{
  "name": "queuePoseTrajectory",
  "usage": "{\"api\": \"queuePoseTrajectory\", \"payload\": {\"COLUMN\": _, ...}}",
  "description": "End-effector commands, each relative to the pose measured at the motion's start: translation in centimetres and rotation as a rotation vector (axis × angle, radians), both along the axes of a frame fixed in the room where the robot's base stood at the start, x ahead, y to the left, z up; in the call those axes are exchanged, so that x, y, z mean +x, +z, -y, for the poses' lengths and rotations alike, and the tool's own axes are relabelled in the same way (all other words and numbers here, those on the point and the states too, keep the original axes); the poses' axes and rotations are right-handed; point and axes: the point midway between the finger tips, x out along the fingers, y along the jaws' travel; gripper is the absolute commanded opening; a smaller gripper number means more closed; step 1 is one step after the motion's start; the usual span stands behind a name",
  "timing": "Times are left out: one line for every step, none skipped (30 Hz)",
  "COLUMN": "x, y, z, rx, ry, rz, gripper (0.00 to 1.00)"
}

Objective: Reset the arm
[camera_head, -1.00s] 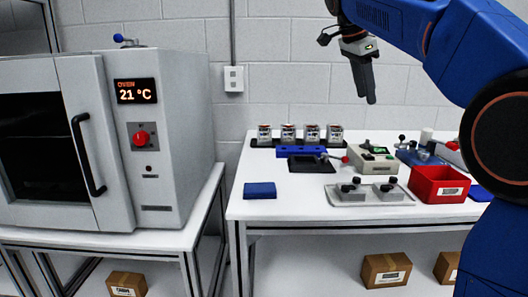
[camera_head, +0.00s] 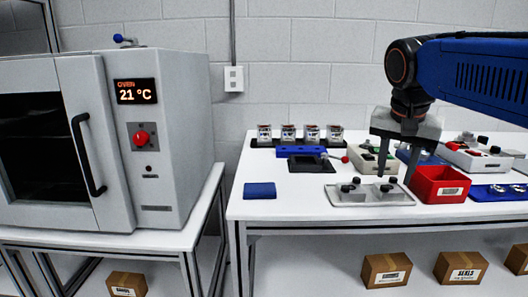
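My gripper (camera_head: 397,178) points down above the right part of the white workbench (camera_head: 290,205). Its two dark fingers are spread apart, and I see nothing between them. The blue arm reaches in from the upper right edge. In the picture the fingers overlap the beige device with a green display (camera_head: 368,160) and stand just left of the red bin (camera_head: 440,184). I cannot tell the fingertips' exact height above the bench.
A grey tray (camera_head: 345,197) with black-knobbed fixtures lies below the gripper. Several jars (camera_head: 288,134) stand in a black rack at the back. An oven (camera_head: 180,120) reads 21 °C. The bench's front left is mostly clear.

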Motion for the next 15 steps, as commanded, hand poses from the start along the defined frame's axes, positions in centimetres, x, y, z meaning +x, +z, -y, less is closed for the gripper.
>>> {"api": "queuePoseTrajectory", "payload": {"x": -1.7, "y": -1.6, "z": 0.1, "rx": -0.002, "ry": 0.046, "rz": -0.001, "gripper": 0.37}}
{"api": "queuePoseTrajectory", "payload": {"x": -2.5, "y": -2.5, "z": 0.1, "rx": -0.003, "ry": 0.078, "rz": -0.002, "gripper": 0.37}}
{"api": "queuePoseTrajectory", "payload": {"x": -3.6, "y": -3.8, "z": 0.0, "rx": -0.006, "ry": 0.12, "rz": -0.002, "gripper": 0.37}}
{"api": "queuePoseTrajectory", "payload": {"x": -4.4, "y": -4.8, "z": 0.0, "rx": -0.008, "ry": 0.152, "rz": -0.002, "gripper": 0.37}}
{"api": "queuePoseTrajectory", "payload": {"x": -5.2, "y": -5.8, "z": -0.1, "rx": -0.009, "ry": 0.182, "rz": 0.0, "gripper": 0.37}}
{"api": "queuePoseTrajectory", "payload": {"x": -6.3, "y": -7.1, "z": -0.1, "rx": -0.012, "ry": 0.222, "rz": 0.002, "gripper": 0.37}}
{"api": "queuePoseTrajectory", "payload": {"x": -7.2, "y": -8.2, "z": -0.1, "rx": -0.015, "ry": 0.253, "rz": 0.003, "gripper": 0.37}}
{"api": "queuePoseTrajectory", "payload": {"x": -8.0, "y": -9.2, "z": -0.2, "rx": -0.017, "ry": 0.283, "rz": 0.004, "gripper": 0.37}}
{"api": "queuePoseTrajectory", "payload": {"x": -9.1, "y": -10.7, "z": -0.3, "rx": -0.02, "ry": 0.324, "rz": 0.007, "gripper": 0.37}}
{"api": "queuePoseTrajectory", "payload": {"x": -9.9, "y": -11.8, "z": -0.4, "rx": -0.024, "ry": 0.353, "rz": 0.01, "gripper": 0.37}}
{"api": "queuePoseTrajectory", "payload": {"x": -10.7, "y": -12.9, "z": -0.5, "rx": -0.027, "ry": 0.381, "rz": 0.013, "gripper": 0.37}}
{"api": "queuePoseTrajectory", "payload": {"x": -11.8, "y": -14.4, "z": -0.6, "rx": -0.031, "ry": 0.418, "rz": 0.016, "gripper": 0.37}}
{"api": "queuePoseTrajectory", "payload": {"x": -12.5, "y": -15.4, "z": -0.6, "rx": -0.036, "ry": 0.445, "rz": 0.019, "gripper": 0.37}}
{"api": "queuePoseTrajectory", "payload": {"x": -13.2, "y": -16.4, "z": -0.7, "rx": -0.04, "ry": 0.469, "rz": 0.022, "gripper": 0.37}}
{"api": "queuePoseTrajectory", "payload": {"x": -14.0, "y": -17.7, "z": -0.8, "rx": -0.044, "ry": 0.501, "rz": 0.026, "gripper": 0.37}}
